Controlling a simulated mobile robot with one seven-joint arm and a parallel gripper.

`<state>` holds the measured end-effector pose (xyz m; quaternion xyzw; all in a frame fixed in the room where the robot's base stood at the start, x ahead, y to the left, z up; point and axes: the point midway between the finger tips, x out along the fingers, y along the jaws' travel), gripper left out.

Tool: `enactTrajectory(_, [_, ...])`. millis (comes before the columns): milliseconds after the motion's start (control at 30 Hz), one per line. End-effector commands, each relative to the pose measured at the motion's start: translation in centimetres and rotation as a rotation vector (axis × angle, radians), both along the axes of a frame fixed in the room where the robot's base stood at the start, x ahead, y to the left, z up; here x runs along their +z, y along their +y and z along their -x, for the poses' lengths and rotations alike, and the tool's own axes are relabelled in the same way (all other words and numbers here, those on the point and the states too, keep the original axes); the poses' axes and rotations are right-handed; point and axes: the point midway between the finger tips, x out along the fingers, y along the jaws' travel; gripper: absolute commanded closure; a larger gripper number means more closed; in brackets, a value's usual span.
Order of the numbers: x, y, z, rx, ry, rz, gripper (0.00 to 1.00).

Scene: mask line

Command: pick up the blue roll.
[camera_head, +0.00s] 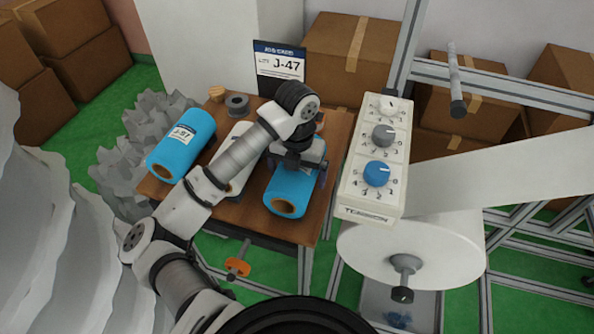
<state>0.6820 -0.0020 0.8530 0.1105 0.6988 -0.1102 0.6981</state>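Two blue rolls lie on the brown table (165,189). The left blue roll (175,150) has a white label whose text is hard to read. The right blue roll (289,190) lies near the table's right side, its brown core end facing the front. My gripper (299,163) is over the back part of the right roll, pointing down. A finger seems to reach down at the roll's right side, but the fingertips are mostly hidden. I cannot tell whether the gripper touches or holds the roll.
A white roll (243,133) lies between the blue rolls, partly hidden by my arm. A tension panel (375,165) with knobs rises close on the right, above a white disc (372,245).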

Motion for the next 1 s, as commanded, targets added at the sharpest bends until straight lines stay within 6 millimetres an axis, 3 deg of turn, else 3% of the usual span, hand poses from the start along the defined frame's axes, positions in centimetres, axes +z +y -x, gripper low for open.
enactTrajectory(33, [0.0, 0.0, 0.0, 0.000, 0.000, 0.000, 0.07])
enactTrajectory(367, [0.1, 0.0, 0.0, 0.000, -0.001, 0.000, 0.48])
enactTrajectory(767, [0.9, 0.0, -0.1, 0.000, -0.003, 0.000, 0.48])
enactTrajectory(1000, [5.0, 0.1, -0.2, 0.000, -0.008, -0.004, 0.48])
